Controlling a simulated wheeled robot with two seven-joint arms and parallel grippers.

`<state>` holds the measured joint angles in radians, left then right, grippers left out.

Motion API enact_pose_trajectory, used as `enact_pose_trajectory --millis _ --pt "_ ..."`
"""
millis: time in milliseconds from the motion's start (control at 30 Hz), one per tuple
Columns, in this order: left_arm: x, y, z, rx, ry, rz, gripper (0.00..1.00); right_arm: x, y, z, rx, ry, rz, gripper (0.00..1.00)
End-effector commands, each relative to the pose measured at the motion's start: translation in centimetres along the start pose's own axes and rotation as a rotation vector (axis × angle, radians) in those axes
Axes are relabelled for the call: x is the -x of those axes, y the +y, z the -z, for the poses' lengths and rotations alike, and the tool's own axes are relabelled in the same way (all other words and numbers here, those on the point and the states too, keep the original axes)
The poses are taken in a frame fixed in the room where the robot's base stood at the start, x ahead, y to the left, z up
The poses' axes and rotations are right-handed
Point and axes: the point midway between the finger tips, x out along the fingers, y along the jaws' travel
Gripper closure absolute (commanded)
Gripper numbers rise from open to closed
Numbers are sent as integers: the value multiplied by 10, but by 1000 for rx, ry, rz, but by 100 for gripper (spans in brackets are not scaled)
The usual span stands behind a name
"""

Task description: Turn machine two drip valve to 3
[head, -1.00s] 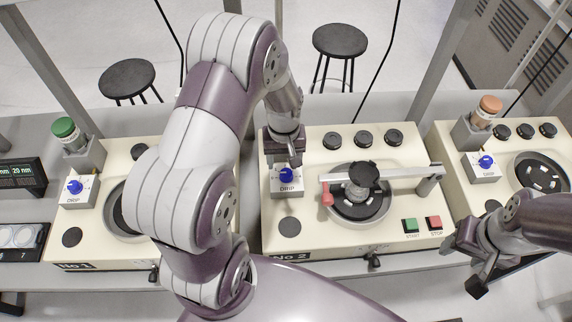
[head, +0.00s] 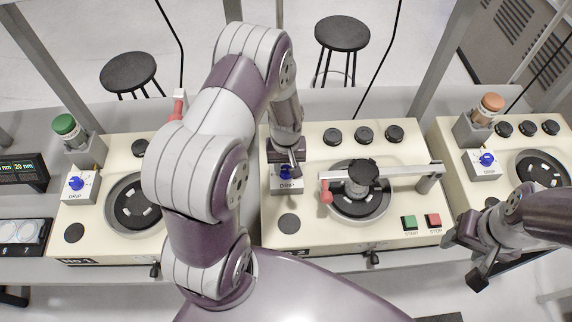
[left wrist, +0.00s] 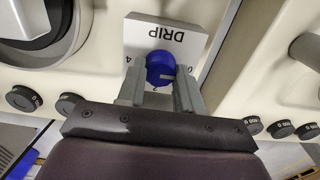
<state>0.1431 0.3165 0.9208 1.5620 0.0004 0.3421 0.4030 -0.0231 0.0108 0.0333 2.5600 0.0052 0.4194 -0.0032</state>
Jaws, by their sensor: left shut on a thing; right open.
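Machine two (head: 310,228) stands in the middle of the bench in the head view. Its drip valve is a blue knob (head: 286,173) on a white block marked DRIP (head: 289,187). A pale pointer mark on the knob faces right there, nearer the 0 side than the 4. In the head view my left gripper (head: 290,164) is shut on the knob and partly covers it. My right gripper (head: 464,259) is open and empty at lower right.
On machine two a grey arm with a red tip (head: 326,192) spans the black round plate, right of the knob. Green START (head: 409,222) and red STOP (head: 433,220) buttons sit at its front. Machine one (head: 95,232) and the third machine (head: 453,150) flank it.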

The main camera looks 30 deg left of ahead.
Motion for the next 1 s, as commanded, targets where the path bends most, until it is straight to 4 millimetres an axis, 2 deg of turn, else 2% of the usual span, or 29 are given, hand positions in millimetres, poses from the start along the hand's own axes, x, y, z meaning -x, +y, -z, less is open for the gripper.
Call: enact_pose_trajectory --millis 367,1000 --pt "1 0 1 -147 2 0 95 0 0 0 0 0 0 44" --pt "2 1 2 -743 4 0 95 -2 0 0 0 0 0 44"
